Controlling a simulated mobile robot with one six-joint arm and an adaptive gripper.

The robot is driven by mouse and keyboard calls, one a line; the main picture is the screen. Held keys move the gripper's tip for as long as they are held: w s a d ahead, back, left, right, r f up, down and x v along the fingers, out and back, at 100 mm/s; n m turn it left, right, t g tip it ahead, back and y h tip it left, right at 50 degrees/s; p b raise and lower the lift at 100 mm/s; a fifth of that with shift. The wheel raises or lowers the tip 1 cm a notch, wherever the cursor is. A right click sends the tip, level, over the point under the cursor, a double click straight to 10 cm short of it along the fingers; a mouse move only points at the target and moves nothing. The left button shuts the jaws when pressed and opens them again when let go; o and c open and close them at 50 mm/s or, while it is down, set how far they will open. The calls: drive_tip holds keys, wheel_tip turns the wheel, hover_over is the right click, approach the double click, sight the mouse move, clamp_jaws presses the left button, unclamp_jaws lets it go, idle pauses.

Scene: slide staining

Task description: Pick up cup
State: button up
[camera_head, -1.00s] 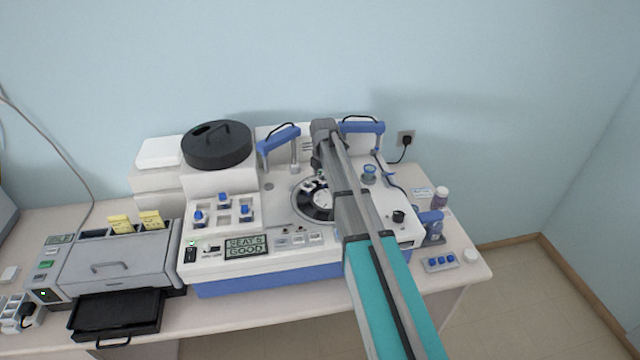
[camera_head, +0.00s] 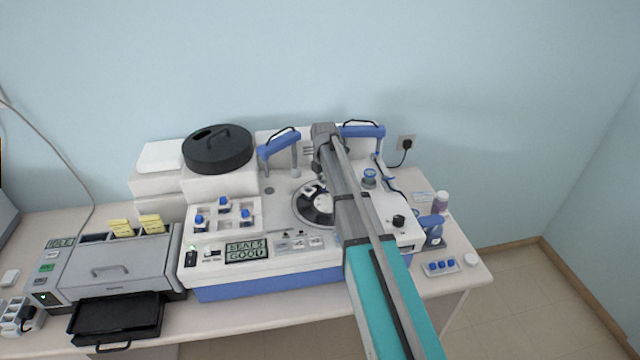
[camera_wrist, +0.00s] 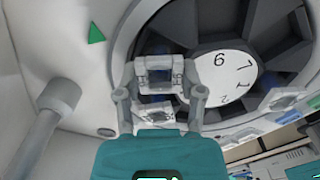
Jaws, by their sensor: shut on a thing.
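A small white square-framed cup (camera_wrist: 159,74) with a dark, bluish inside sits between the fingers of my gripper (camera_wrist: 163,92) in the wrist view. My gripper is shut on it, one finger at each side. The cup is over the dark slotted rotor (camera_wrist: 284,35) with a white numbered centre disc (camera_wrist: 226,75). I cannot tell whether the cup is clear of the rotor. In the head view the rotor (camera_head: 304,212) shows in the white machine's top, left of my arm, and my arm hides part of it.
The white and blue machine (camera_head: 300,268) has a round black lid (camera_head: 217,150) set at its back left. More cups with blue parts (camera_head: 224,201) sit in a recessed tray at its left. Blue-ended hinge posts (camera_head: 278,143) stand behind the rotor. A grey slide printer (camera_head: 117,262) is at left.

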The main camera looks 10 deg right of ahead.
drive_tip(key=shift+r+p, duration=1.15)
drive_tip(key=shift+r, duration=0.1)
drive_tip(key=s+a+r+p, duration=0.4)
drive_tip(key=s+r+p, duration=0.6)
drive_tip(key=s, duration=0.3)
drive_tip(key=shift+s+r, duration=0.15)
drive_tip(key=shift+s, duration=0.05)
drive_tip(key=shift+a, duration=0.1)
drive_tip(key=s+a+r+n+p, duration=0.1)
drive_tip(key=s+a, duration=0.5)
drive_tip(key=a, duration=0.5)
drive_tip(key=s+a+r+n+p, duration=0.1)
drive_tip(key=s+a+r+p, duration=0.1)
drive_tip(key=s+a, duration=0.4)
drive_tip(key=a, duration=0.5)
drive_tip(key=shift+s+a+r+n, duration=0.15)
drive_tip(key=shift+a+n, duration=0.05)
drive_tip(key=shift+n, duration=0.2)
